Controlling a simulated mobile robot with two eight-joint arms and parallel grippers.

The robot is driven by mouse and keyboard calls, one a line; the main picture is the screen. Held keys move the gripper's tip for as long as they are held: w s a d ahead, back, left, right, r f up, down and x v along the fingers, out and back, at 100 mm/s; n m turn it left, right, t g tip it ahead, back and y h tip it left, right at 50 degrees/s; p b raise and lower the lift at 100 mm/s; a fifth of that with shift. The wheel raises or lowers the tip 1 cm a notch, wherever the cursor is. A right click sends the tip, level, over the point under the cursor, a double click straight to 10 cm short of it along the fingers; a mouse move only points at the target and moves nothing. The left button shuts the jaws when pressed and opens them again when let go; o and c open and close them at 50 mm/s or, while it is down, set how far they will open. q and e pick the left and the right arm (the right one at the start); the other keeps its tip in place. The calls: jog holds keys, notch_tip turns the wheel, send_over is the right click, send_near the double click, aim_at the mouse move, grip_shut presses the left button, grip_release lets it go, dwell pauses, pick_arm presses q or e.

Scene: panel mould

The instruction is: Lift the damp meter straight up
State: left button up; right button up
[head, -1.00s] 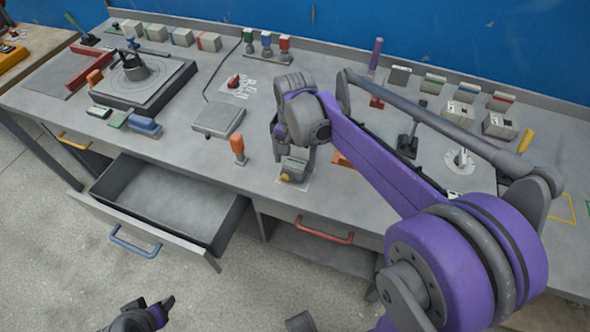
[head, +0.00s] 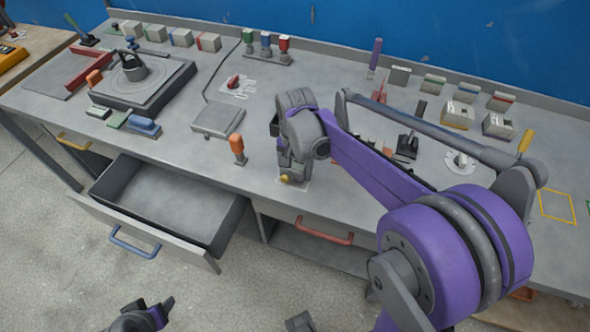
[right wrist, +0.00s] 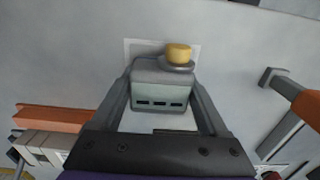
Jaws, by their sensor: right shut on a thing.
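The damp meter is a small grey-green box with a yellow knob (head: 288,178), near the bench's front edge. In the right wrist view the damp meter (right wrist: 160,98) sits between the two fingers, with dark slots on its face and the yellow knob on top. My right gripper (head: 293,168) is shut on it from above and hides most of it in the head view. The meter appears to be still at its pale marked patch (head: 300,184); I see no clear gap beneath it. My left gripper (head: 152,308) is low in front of the bench, away from the meter; its opening is unclear.
An orange-handled tool (head: 237,148) stands just left of the right gripper. A flat grey scale-like plate (head: 218,119) lies farther left. An open drawer (head: 170,200) juts out at the front left. Several small boxes line the back of the bench (head: 225,172).

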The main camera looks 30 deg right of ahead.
grip_shut()
jog(key=shift+r, duration=0.1)
